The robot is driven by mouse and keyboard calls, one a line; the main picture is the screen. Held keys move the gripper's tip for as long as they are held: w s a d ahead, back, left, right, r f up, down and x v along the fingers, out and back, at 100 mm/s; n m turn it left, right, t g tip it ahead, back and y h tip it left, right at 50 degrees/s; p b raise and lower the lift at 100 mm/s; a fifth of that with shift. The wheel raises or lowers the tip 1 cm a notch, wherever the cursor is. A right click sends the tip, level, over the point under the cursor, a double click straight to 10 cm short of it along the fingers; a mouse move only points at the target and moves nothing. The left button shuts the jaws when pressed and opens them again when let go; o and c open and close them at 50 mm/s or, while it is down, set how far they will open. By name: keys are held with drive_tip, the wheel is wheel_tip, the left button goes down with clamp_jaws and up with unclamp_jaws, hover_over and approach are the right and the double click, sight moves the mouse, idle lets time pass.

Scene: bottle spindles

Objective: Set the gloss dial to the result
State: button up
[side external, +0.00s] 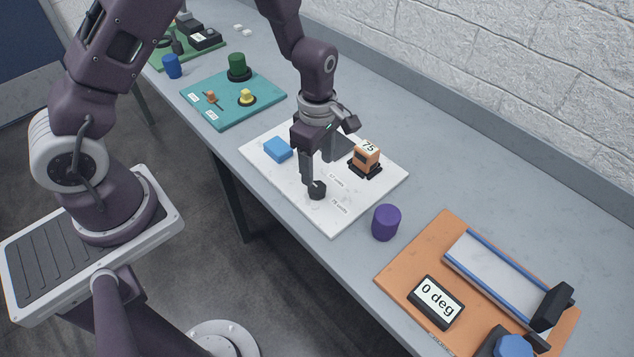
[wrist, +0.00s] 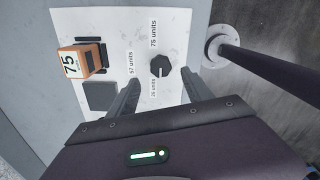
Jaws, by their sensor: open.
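The gloss dial (side external: 317,189) is a black knob on a white board (side external: 262,164). In the wrist view the dial (wrist: 160,66) has printed labels around it, reading 75 units (wrist: 154,33), 57 units (wrist: 131,63) and apparently 26 units (wrist: 153,89). Which label its pointer faces is too small to tell. An orange gloss meter (side external: 366,155) shows 75; its display (wrist: 71,64) also reads 75 in the wrist view. My gripper (wrist: 163,86) is open and empty above the board, pointing down, with the dial lying between the lines of its two fingers.
A blue block (side external: 277,149) and a dark square pad (wrist: 100,95) are on the white board. A purple cylinder (side external: 386,222) stands beside the board. An orange board (side external: 395,276) with a ramp and a 0 deg display is at right; a teal board (side external: 206,98) is behind.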

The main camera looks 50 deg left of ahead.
sight(317, 186)
wheel_tip(317, 186, down, 7)
idle(0.3)
clamp_jaws()
